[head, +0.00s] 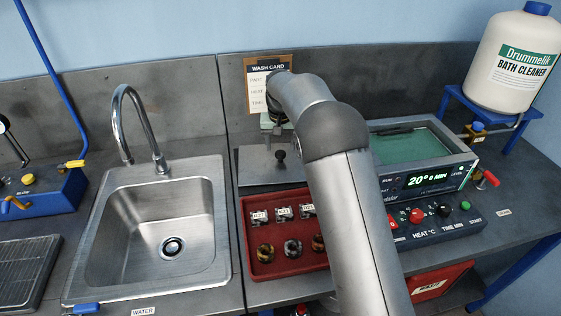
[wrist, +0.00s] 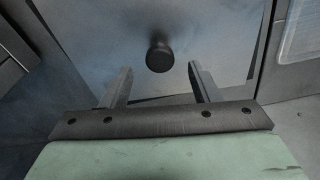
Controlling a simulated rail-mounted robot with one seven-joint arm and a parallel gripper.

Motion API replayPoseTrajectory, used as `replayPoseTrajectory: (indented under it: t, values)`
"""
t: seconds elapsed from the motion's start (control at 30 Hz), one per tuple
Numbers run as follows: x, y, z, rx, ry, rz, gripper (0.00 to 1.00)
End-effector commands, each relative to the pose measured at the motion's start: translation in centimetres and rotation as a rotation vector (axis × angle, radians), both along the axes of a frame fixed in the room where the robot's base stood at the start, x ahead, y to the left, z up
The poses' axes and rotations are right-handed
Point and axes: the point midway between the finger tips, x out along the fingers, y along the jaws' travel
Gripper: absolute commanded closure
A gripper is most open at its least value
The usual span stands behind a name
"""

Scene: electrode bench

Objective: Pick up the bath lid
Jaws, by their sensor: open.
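The bath lid (head: 258,168) is a flat grey metal plate with a dark round knob (head: 280,154). It lies on the bench between the sink and the bath, behind the red tray. In the wrist view the lid (wrist: 110,45) fills much of the picture, and its knob (wrist: 159,57) stands just beyond the gap between my fingers. My gripper (wrist: 160,76) is open and empty, with one finger to each side of the knob's line. In the head view my arm hides most of the gripper and part of the lid's right side.
The bath (head: 412,146) holds green liquid and stands open to the right, its display lit. A red tray (head: 252,281) with several small parts lies in front of the lid. The sink (head: 130,225) is at left. A wash card (head: 257,84) is behind.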

Motion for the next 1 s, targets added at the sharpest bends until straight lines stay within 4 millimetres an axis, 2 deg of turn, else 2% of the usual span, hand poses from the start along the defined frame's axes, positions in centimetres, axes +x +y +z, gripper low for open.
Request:
replayPoseTrajectory:
  t: [0.23, 0.53, 0.57, 0.7, 0.77, 1.0]
  values:
    - [0.1, 0.0, -3.6, -0.001, 0.004, -0.001, 0.44]
    - [0.2, 0.0, -4.3, 0.0, 0.002, -0.001, 0.44]
    - [0.2, 0.0, -4.3, 0.0, 0.002, 0.0, 0.47]
    - [0.2, 0.0, -4.3, 0.0, 0.002, 0.0, 0.86]
    - [0.2, 0.0, -4.2, 0.0, 0.002, 0.0, 1.0]
    - [0.3, 0.0, -4.1, 0.0, 0.0, -0.001, 1.0]
